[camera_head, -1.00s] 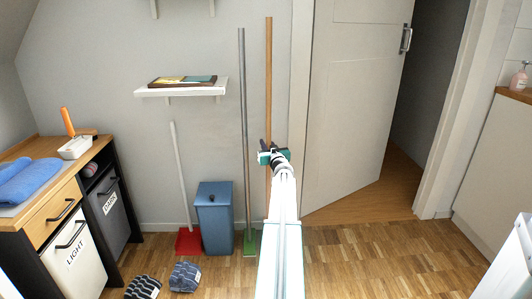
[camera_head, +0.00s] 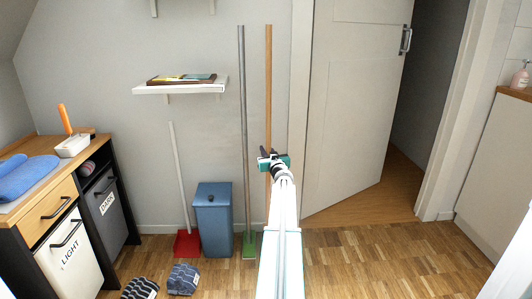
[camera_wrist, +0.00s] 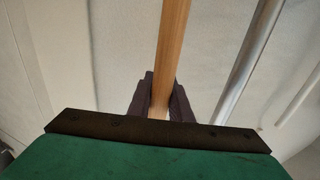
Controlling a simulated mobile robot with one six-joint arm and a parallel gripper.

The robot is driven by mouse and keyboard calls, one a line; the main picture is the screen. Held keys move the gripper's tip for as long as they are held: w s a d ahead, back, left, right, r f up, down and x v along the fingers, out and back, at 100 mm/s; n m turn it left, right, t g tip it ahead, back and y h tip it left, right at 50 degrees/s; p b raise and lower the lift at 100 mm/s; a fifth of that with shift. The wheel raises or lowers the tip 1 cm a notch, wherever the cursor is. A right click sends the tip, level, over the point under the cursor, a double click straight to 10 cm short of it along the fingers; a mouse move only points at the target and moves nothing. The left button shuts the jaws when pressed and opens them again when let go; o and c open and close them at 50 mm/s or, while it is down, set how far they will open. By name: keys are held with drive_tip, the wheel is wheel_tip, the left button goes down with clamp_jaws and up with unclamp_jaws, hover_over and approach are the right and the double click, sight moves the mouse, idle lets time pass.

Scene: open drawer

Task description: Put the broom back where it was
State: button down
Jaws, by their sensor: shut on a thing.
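The broom's long wooden handle (camera_head: 268,85) stands nearly upright against the wall, left of the door frame. Its lower end is hidden behind my arm. My gripper (camera_head: 268,162) is shut around the handle at about mid-height in the head view. In the wrist view, the dark fingers of my gripper (camera_wrist: 160,98) close on both sides of the wooden handle (camera_wrist: 172,45). I cannot tell whether the broom touches the floor.
A grey pole (camera_head: 243,90) with a green foot (camera_head: 249,247) stands close left of the broom. Left of it are a blue bin (camera_head: 213,220), a red dustpan (camera_head: 187,243) with a white stick, and slippers (camera_head: 183,279). A white shelf (camera_head: 180,89) is above. The door (camera_head: 355,110) stands right.

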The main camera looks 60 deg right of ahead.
drive_tip(key=c, duration=1.6)
unclamp_jaws()
drive_tip(key=shift+f, duration=0.1)
drive_tip(key=shift+s+a, duration=0.2)
drive_tip(key=shift+p+v, duration=2.2)
drive_tip(key=shift+v, duration=3.55)
drive_tip(key=shift+w, duration=0.1)
